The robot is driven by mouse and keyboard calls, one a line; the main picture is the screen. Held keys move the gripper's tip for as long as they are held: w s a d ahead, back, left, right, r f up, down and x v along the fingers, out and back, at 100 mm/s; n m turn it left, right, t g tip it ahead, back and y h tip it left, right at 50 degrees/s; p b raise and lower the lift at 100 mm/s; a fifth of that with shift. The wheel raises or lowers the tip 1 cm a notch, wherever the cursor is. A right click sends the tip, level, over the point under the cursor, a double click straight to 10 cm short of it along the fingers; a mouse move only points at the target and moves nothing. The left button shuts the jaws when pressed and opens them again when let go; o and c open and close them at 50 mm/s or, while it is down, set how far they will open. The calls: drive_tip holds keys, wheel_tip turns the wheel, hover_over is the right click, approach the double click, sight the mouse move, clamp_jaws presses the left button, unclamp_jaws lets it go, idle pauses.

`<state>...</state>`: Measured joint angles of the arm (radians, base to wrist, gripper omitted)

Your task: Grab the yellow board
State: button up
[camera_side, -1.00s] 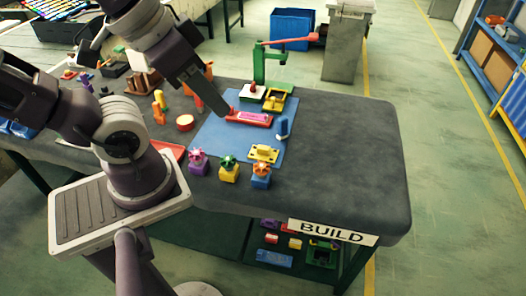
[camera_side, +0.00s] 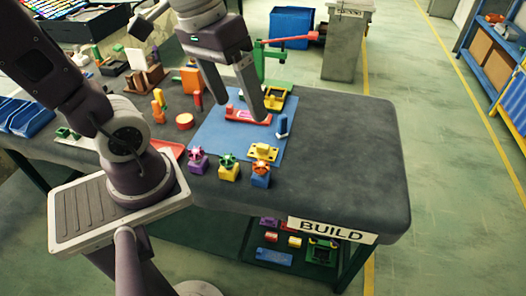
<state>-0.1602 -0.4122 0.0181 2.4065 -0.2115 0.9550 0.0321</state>
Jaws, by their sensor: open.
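A small yellow board (camera_side: 263,153) with a raised yellow piece on it lies near the front right of the blue mat (camera_side: 225,143). A second yellow item, a tray-like piece (camera_side: 285,100), is near the green press at the back and is partly hidden by a finger. My gripper (camera_side: 241,116) is open, its two fingers pointing down above the back of the mat. In the picture it is behind and left of the small yellow board. A red and pink bar (camera_side: 238,115) appears between the fingertips. I cannot tell their height above it.
A blue upright piece (camera_side: 282,127) stands just behind and right of the yellow board. Three coloured blocks with knobs (camera_side: 228,168) stand along the front. The green press (camera_side: 259,65) has a red lever (camera_side: 288,41). The table's right side (camera_side: 350,150) is clear.

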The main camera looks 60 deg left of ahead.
drive_tip(key=w+a+f+n+g+h, duration=0.2)
drive_tip(key=w+f+n+h, duration=0.25)
drive_tip(key=w, duration=0.25)
drive_tip(key=n+t+h, duration=0.5)
drive_tip(key=n, duration=0.8)
hover_over(269, 149)
drive_tip(key=s+d, duration=0.2)
wheel_tip(269, 149, down, 18)
drive_tip(key=a+f+n+t, duration=0.1)
drive_tip(key=a+f+n, duration=0.1)
drive_tip(key=f, duration=0.1)
drive_tip(key=s+a+f+n+t, duration=0.1)
drive_tip(key=f+n, duration=0.1)
drive_tip(key=f, duration=0.2)
drive_tip(key=s+a+f+n+t+y, duration=0.1)
drive_tip(key=a+f+n, duration=0.1)
drive_tip(key=f, duration=0.1)
drive_tip(key=shift+a+f, duration=0.25)
drive_tip(key=shift+a, duration=0.05)
drive_tip(key=shift+t, duration=0.3)
drive_tip(key=x, duration=0.4)
drive_tip(key=f+x, duration=0.1)
drive_tip(key=x, duration=0.2)
drive_tip(key=shift+a, duration=0.35)
drive_tip(key=shift+c, duration=0.4)
